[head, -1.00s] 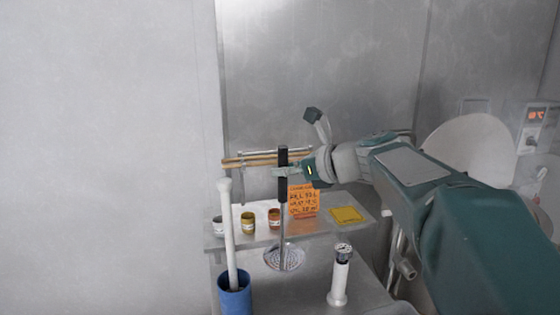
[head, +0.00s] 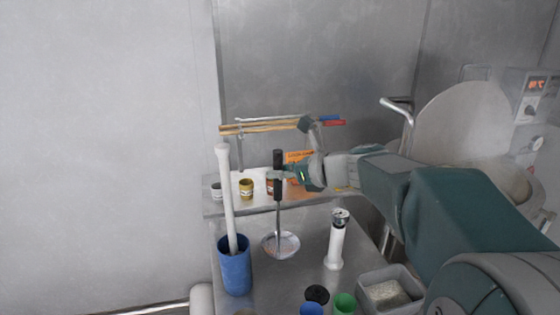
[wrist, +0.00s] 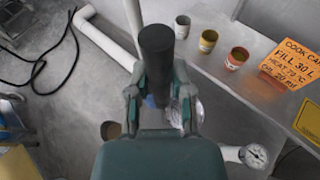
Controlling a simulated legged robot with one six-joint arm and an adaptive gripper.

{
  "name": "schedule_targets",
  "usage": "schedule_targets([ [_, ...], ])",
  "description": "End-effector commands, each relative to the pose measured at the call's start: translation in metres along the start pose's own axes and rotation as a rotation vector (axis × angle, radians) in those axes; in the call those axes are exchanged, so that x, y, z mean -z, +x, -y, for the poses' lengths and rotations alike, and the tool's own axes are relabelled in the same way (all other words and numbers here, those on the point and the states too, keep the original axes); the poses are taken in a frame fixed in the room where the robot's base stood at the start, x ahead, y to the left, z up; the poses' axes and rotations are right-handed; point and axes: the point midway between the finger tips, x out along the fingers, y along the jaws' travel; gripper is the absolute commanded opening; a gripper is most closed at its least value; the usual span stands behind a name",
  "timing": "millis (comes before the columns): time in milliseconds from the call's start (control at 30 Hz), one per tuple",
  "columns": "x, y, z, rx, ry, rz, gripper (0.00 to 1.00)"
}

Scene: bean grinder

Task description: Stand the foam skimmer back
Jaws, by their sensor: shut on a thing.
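The foam skimmer has a black handle (head: 278,160), a thin metal stem and a round perforated disc (head: 281,246). My gripper (head: 280,175) is shut on the handle, and the skimmer hangs nearly upright with the disc low. The disc is over the grey table top; I cannot tell whether it touches. In the wrist view, the handle (wrist: 157,60) stands between the two fingers (wrist: 160,98), and the disc is mostly hidden. A blue pot (head: 235,273) to the left of the disc holds a long white rod (head: 228,195).
A white upright cylinder (head: 336,243) stands right of the disc. A grey bin (head: 389,292) and green (head: 345,303) and blue cups are in front. Small pots (head: 246,188) and an orange note (head: 299,157) are on the back shelf. A rail (head: 260,127) runs behind.

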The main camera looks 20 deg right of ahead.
Motion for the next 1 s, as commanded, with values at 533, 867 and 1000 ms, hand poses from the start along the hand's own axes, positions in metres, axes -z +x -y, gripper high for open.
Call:
schedule_targets([
  [533,0.044,0.016,0.000,0.001,0.002,0.000,0.00],
  [867,0.070,0.025,0.000,0.000,0.002,0.001,0.00],
  [1000,0.082,0.029,-0.001,0.000,0.002,0.000,0.00],
])
